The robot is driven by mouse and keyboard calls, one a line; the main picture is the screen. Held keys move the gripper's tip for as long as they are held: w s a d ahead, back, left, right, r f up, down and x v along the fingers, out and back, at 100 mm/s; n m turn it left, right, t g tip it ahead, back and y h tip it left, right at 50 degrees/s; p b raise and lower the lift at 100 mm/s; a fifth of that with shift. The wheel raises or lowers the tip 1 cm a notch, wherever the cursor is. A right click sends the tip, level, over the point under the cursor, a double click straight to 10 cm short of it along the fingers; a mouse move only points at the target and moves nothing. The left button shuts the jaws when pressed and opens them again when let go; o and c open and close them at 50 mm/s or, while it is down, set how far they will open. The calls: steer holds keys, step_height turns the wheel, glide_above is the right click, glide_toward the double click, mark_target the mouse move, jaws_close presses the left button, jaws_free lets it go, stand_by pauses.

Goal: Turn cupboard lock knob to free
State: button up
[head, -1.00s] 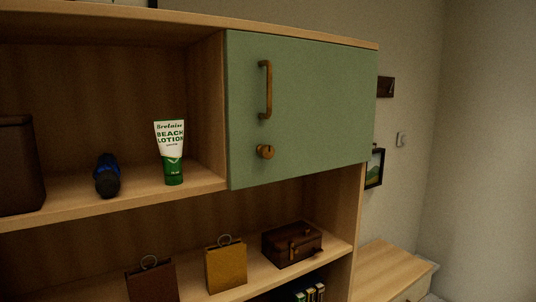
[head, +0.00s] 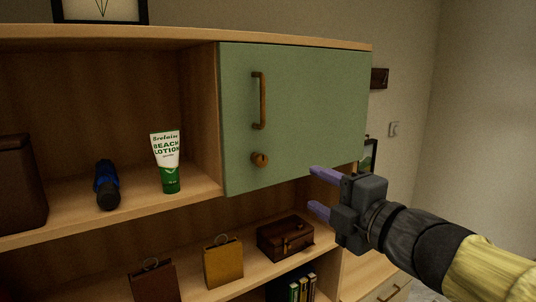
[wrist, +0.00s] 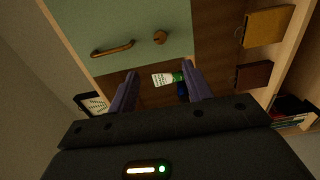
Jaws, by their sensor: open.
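The green cupboard door (head: 310,110) is shut, with a bronze bar handle (head: 260,100) near its left edge. The round bronze lock knob (head: 260,160) sits just below the handle; the way it is turned is too small to tell. In the wrist view the door (wrist: 130,30), handle (wrist: 112,49) and knob (wrist: 160,37) show beyond the fingers. My gripper (head: 315,190) is open and empty, in front of the door's lower right part. Its purple fingers point left, to the right of and below the knob, apart from it. The fingers also show in the wrist view (wrist: 158,90).
The lower shelf holds a small brown case (head: 285,236), a yellow bag (head: 223,262) and a brown bag (head: 154,282).

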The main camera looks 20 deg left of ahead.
mark_target(263, 162)
steer(key=shift+a, duration=0.1)
steer(key=p+x, duration=0.5)
steer(key=x, duration=1.2)
steer(key=shift+w+a, duration=0.1)
steer(key=shift+a, duration=0.1)
steer(key=c, duration=1)
